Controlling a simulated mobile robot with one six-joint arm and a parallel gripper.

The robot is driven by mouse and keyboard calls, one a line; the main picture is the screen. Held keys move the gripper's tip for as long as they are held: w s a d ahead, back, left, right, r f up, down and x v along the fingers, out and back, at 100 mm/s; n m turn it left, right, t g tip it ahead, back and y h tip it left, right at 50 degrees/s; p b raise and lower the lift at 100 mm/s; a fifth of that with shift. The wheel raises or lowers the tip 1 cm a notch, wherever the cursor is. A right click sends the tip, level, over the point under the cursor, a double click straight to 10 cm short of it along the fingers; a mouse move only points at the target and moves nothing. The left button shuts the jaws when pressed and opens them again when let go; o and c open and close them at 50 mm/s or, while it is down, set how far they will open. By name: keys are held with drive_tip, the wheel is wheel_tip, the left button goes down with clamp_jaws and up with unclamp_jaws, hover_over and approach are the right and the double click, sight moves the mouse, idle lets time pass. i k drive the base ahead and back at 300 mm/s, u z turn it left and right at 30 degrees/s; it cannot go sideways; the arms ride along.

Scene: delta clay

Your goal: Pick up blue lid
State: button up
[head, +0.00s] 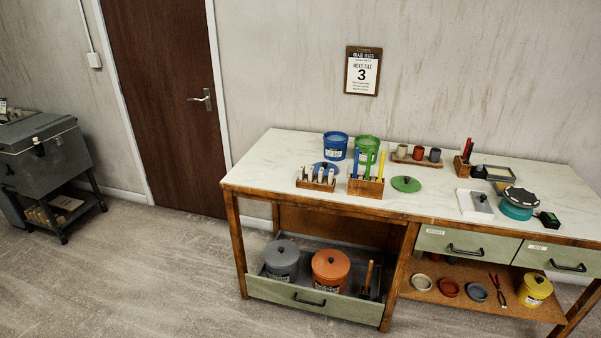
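The blue lid (329,166) lies flat on the white worktop (262,165), near its left end. It is just in front of the blue bucket (335,147), and a low wooden rack with pale tools (316,180) in front of it partly hides it. The blue bucket appears to have no lid on. My gripper is not in view.
A green bucket (369,145) and a wooden block with upright coloured sticks (366,187) stand right of the lid. A green lid (406,184) lies farther right. A lower drawer (310,303) is open with lidded buckets inside.

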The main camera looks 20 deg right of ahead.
sight(325, 167)
drive_tip(key=u, duration=0.55)
drive_tip(key=i, duration=0.95)
drive_tip(key=u, duration=0.05)
drive_tip(key=k, duration=0.9)
drive_tip(key=z, duration=0.15)
drive_tip(key=i, duration=0.5)
drive_tip(key=u, duration=0.05)
